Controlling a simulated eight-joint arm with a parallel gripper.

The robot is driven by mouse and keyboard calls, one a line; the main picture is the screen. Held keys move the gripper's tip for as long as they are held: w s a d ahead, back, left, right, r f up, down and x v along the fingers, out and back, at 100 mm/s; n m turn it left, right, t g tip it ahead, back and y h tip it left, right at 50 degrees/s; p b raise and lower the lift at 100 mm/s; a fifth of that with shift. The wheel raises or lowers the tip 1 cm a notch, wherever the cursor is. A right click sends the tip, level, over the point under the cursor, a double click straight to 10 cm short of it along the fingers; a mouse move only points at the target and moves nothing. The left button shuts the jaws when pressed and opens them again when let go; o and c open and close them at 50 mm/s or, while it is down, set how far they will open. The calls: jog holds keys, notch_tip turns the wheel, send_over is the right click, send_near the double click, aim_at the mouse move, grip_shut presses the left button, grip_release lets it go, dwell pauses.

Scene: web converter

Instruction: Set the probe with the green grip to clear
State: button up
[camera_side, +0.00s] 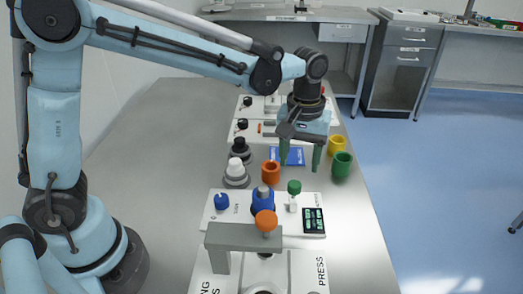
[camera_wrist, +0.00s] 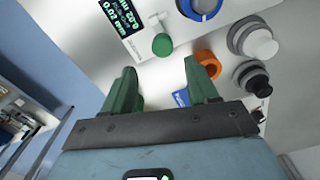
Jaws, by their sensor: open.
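The probe's green grip (camera_side: 294,187) is a round knob on a short pale stem, on a white panel beside a dark display (camera_side: 313,220). In the wrist view the green grip (camera_wrist: 162,44) shows just beyond the fingertips, between their lines, with the display (camera_wrist: 122,14) at upper left. My gripper (camera_side: 301,165) has green fingers pointing down, behind the probe in the side view and apart from it. In the wrist view my gripper (camera_wrist: 162,70) is open and nothing is between its fingers. The probe's setting marks are too small to read.
An orange ring-like piece (camera_side: 270,172), a green cup (camera_side: 341,165) and a yellow cup (camera_side: 337,145) stand near my gripper. A blue knob (camera_side: 263,200) and an orange-topped grey bracket (camera_side: 230,236) stand in front. White and black knobs are at left; the bench's left side is clear.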

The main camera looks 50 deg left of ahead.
aim_at(296, 183)
notch_tip(296, 183, up, 6)
dwell(0.4)
jog(key=s+a+f+m+t, duration=0.2)
jog(key=s+a+m+t, duration=0.4)
jog(key=s+a, duration=0.5)
jog(key=shift+s+f+t, duration=0.15)
jog(key=shift+f+t, duration=0.15)
jog(key=shift+t, duration=0.3)
dwell(1.6)
